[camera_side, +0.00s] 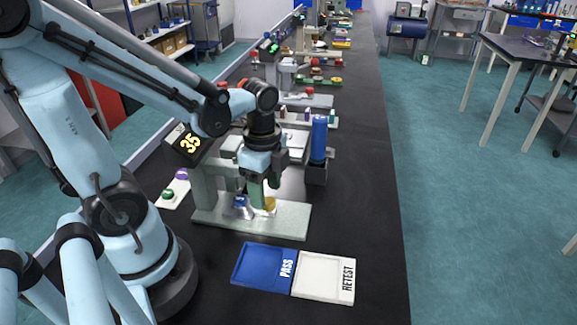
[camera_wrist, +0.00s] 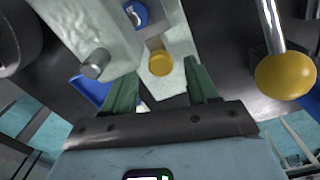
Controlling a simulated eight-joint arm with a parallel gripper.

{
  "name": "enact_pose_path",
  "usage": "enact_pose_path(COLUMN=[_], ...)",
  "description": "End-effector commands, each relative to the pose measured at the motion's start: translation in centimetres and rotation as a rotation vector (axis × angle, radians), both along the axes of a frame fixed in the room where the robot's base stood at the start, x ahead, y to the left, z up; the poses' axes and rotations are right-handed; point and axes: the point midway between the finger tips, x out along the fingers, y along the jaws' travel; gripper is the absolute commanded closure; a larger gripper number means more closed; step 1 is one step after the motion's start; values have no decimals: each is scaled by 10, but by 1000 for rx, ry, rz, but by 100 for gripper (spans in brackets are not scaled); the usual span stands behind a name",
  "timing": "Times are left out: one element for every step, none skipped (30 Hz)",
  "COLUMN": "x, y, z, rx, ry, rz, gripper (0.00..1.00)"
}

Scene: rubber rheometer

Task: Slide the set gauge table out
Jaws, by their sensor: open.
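The pale green gauge (camera_side: 290,222) stands on the black bench, with a dark display reading 35 (camera_side: 190,143) at its upper left. A yellow knob (camera_side: 269,203) sits at the front of its base, beside a blue-topped metal part (camera_side: 240,203). Which part is the sliding table I cannot tell for sure. My gripper (camera_side: 262,205) points down over the base near the yellow knob. In the wrist view my gripper (camera_wrist: 161,88) is open with green fingers apart. The yellow knob (camera_wrist: 160,63) lies just ahead of the gap between them, seemingly not gripped.
A blue PASS tray (camera_side: 262,266) and white RETEST tray (camera_side: 322,276) lie in front. A blue cylinder (camera_side: 319,138) stands right of the gauge. A yellow ball on a metal rod (camera_wrist: 285,75) is close at right in the wrist view. Bench right of the trays is clear.

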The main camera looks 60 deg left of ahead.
Motion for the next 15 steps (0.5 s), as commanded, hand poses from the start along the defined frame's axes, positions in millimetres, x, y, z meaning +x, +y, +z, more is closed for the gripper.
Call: enact_pose_path(x=[1, 1, 1, 1, 1, 1, 1, 1, 1, 0, 0, 0, 0, 0, 0], y=[0, 0, 0, 0, 0, 0, 0, 0, 0, 0, 0, 0, 0, 0, 0], z=[-5, -7, -10, -13, -14, -17, -18, -19, -20, -21, -22, -22, -23, -23, -23], rx=[0, 0, 0, 0, 0, 0, 0, 0, 0, 0, 0, 0, 0, -1, 0], ry=[0, 0, 0, 0, 0, 0, 0, 0, 0, 0, 0, 0, 0, 0, 0], rz=[0, 0, 0, 0, 0, 0, 0, 0, 0, 0, 0, 0, 0, 0, 0], gripper=[42, 42, 42, 42, 42, 42, 42, 42, 42, 42, 42, 42, 42, 42, 42])
